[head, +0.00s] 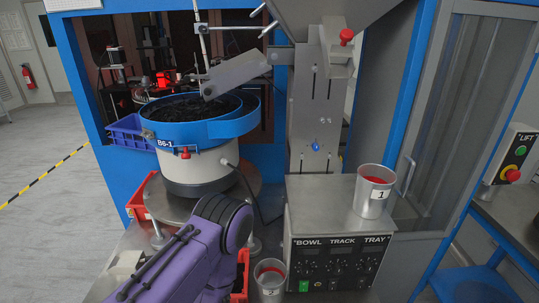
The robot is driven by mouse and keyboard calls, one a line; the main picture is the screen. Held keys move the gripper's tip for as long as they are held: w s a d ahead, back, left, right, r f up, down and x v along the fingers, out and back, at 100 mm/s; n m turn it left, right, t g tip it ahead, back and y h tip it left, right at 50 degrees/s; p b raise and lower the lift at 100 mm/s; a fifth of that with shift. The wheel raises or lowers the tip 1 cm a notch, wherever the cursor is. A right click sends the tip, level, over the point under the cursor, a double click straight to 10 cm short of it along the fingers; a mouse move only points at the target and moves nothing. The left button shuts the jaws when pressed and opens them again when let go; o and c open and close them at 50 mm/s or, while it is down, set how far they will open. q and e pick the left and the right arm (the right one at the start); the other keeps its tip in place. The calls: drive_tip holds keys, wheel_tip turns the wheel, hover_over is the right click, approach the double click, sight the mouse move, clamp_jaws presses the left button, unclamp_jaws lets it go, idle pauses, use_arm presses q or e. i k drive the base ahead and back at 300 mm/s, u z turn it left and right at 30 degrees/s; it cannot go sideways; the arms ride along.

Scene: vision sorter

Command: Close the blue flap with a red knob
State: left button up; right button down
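A red knob (347,36) sits on the grey metal chute end (338,58) at the top, below the hopper. The part around this knob looks grey, and I cannot make out a separate blue flap there. A second, smaller red knob (184,153) is on the front of the feeder bowl (197,160), just under its blue rim (235,125). One of my purple arms fills the lower left and covers part of the bench in front of the bowl. Neither gripper shows.
A metal cup marked 1 (373,195) stands on the control box (335,265); a cup marked 2 (270,281) stands lower, beside my arm. A blue bin (127,133) is behind the bowl. A blue frame post (408,85) and cabinet door close off the right.

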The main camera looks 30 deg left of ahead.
sight(186, 156)
drive_tip(key=z, duration=1.15)
drive_tip(key=k, duration=0.95)
drive_tip(key=u, duration=1.55)
drive_tip(key=i, duration=0.25)
drive_tip(key=u, duration=0.05)
